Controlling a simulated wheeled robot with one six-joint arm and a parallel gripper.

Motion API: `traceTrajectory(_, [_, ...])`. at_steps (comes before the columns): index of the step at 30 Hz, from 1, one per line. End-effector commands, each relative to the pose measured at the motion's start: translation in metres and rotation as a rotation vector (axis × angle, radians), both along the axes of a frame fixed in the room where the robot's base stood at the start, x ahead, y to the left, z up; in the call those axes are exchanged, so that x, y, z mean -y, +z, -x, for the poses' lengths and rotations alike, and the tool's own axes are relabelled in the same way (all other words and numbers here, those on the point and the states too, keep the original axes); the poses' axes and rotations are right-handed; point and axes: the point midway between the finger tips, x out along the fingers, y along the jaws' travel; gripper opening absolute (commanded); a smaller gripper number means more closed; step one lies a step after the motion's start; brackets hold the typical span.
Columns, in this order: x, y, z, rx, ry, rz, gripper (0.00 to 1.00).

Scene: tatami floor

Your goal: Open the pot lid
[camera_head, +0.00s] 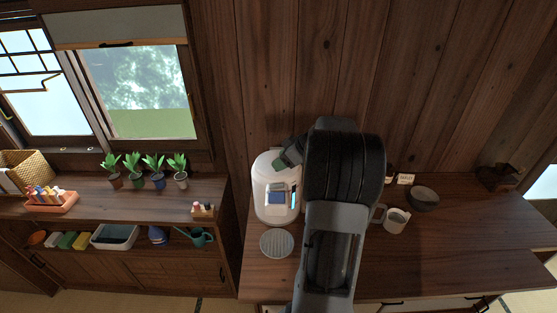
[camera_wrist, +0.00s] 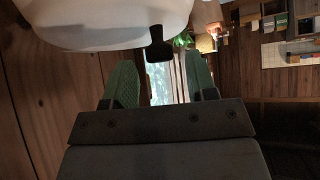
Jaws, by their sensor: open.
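The white pot (camera_head: 268,207) stands on the wooden counter, with a blue-grey panel on its front. My gripper (camera_head: 289,153) is at the top of the pot at its right side, and my arm hides part of that side. In the wrist view the white pot (camera_wrist: 95,25) fills the upper left, with a small black tab (camera_wrist: 158,46) sticking out from its edge. My gripper (camera_wrist: 158,62) is open there, its green fingers apart on either side of the tab. I cannot tell whether they touch it. The lid looks closed.
A round grey ribbed plate (camera_head: 276,243) lies in front of the pot. A white mug (camera_head: 396,221) and a dark bowl (camera_head: 424,198) stand right of my arm. Potted plants (camera_head: 154,170) stand on the shelf at left. A wooden wall is close behind the pot.

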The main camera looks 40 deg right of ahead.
Motion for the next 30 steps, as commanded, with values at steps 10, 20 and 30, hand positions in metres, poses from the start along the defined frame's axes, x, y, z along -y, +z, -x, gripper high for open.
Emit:
traceTrajectory(10, [-0.007,-0.013,-0.011,-0.001,0.0,-0.001,0.52])
traceTrajectory(20, [-0.007,-0.013,-0.011,0.0,-0.001,-0.001,0.42])
traceTrajectory(30, [-0.007,-0.013,-0.011,0.0,-0.001,-0.001,0.1])
